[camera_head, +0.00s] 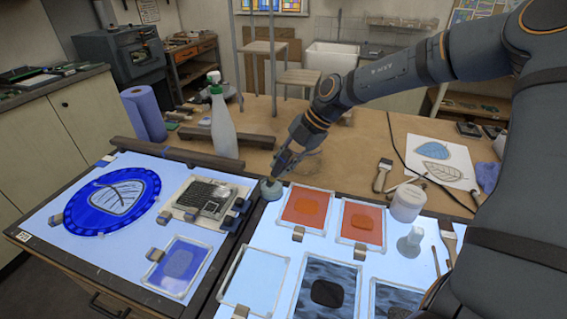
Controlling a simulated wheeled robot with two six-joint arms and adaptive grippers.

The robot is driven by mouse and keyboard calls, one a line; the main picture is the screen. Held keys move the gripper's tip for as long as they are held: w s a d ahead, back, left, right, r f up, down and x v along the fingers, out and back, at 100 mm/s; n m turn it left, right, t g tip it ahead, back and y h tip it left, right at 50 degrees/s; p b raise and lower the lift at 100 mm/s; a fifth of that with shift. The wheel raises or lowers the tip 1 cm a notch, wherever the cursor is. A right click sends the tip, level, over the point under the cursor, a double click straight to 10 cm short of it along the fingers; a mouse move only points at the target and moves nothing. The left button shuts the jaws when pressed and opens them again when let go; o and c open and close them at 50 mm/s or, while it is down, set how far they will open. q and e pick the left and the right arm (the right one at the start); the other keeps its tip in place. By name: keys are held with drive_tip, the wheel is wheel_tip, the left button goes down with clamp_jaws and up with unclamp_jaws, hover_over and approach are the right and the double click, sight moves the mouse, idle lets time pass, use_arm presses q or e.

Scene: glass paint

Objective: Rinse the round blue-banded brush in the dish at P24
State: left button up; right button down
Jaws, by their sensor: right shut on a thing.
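My right gripper (283,163) reaches down from the upper right to the middle of the table. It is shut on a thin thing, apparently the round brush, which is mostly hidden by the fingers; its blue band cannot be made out. Directly below the fingertips is a small grey-green round dish (270,190), on the dark strip between the two light panels. The brush's lower end seems to be at the dish, but I cannot tell whether it touches. No P24 mark can be read. My left gripper is not in view.
Orange glass tiles (306,207) lie right of the dish, near a white jar (407,203). A blue round glass piece (112,201) lies on the left panel. Brown tabletop behind the gripper is partly clear.

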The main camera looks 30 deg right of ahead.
idle(0.4)
drive_tip(key=shift+a+b, duration=0.3)
drive_tip(key=shift+a, duration=0.1)
drive_tip(key=shift+w+d, duration=0.1)
drive_tip(key=shift+d, duration=0.65)
idle(0.5)
drive_tip(key=shift+a, duration=0.1)
